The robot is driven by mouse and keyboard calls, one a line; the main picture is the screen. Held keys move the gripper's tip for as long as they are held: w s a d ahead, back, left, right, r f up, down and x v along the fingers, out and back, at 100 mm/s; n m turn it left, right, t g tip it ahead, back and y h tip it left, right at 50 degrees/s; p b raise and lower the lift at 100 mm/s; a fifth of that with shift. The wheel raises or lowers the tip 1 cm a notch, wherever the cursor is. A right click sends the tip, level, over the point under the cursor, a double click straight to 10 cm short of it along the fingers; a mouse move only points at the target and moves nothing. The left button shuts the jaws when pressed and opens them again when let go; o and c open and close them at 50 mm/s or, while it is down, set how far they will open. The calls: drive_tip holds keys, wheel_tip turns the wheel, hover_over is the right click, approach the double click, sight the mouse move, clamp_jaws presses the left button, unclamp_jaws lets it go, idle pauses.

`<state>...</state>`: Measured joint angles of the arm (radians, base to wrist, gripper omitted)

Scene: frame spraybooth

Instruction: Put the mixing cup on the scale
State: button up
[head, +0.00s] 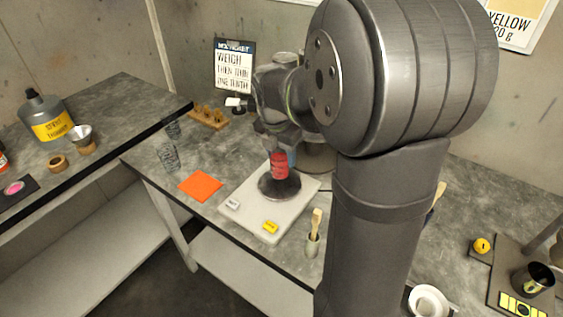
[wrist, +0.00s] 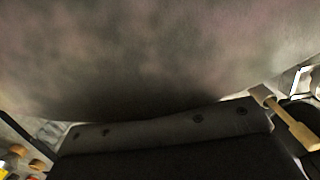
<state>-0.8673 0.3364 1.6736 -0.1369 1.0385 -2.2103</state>
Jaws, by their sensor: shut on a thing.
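The mixing cup (head: 280,168) shows as a small red cylinder in the head view, upright over the dark round pan of the scale (head: 250,221). The scale has a wide pale body with a white and a yellow button at its front. My gripper (head: 280,148) points down and is shut on the cup's upper part. The fingertips are partly hidden by my wrist. I cannot tell whether the cup's base touches the pan. In the wrist view a large blurred grey surface fills the upper part, and the cup cannot be made out.
An orange sheet (head: 201,186) lies left of the scale, with clear cups (head: 168,155) behind it. A brush holder (head: 313,243) stands close to the scale's right front. A wooden rack (head: 208,117) and a sign (head: 234,66) are at the back.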

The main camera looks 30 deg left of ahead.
sight(280, 164)
drive_tip(key=shift+f, duration=1.7)
drive_tip(key=shift+f, duration=0.1)
drive_tip(key=o, duration=1)
drive_tip(key=shift+o, duration=0.2)
wheel_tip(280, 164, up, 12)
drive_tip(key=s, duration=0.2)
